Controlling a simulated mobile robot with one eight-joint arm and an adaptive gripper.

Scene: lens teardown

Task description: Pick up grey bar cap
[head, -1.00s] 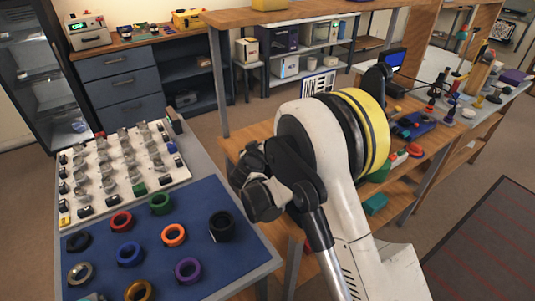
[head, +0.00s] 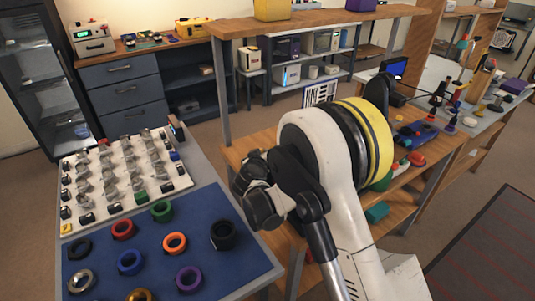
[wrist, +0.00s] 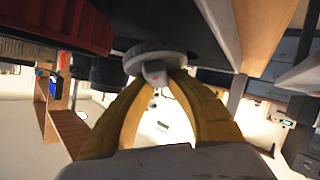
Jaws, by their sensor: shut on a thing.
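In the wrist view, the yellow fingers of my gripper (wrist: 156,80) are closed on the small bar of a round grey cap (wrist: 160,53). The cap has a disc-like body with a ridged edge, and it sits just beyond the fingertips. A dark surface lies right behind the cap; I cannot tell whether the two touch. In the head view my arm bends over the wooden bench, and the gripper and the cap are hidden behind it.
A large red ribbed ring (wrist: 60,22) is close to the gripper at the upper left of the wrist view. In the head view, a blue mat (head: 205,255) with several coloured rings and a white board (head: 70,216) with small parts lie left of my arm.

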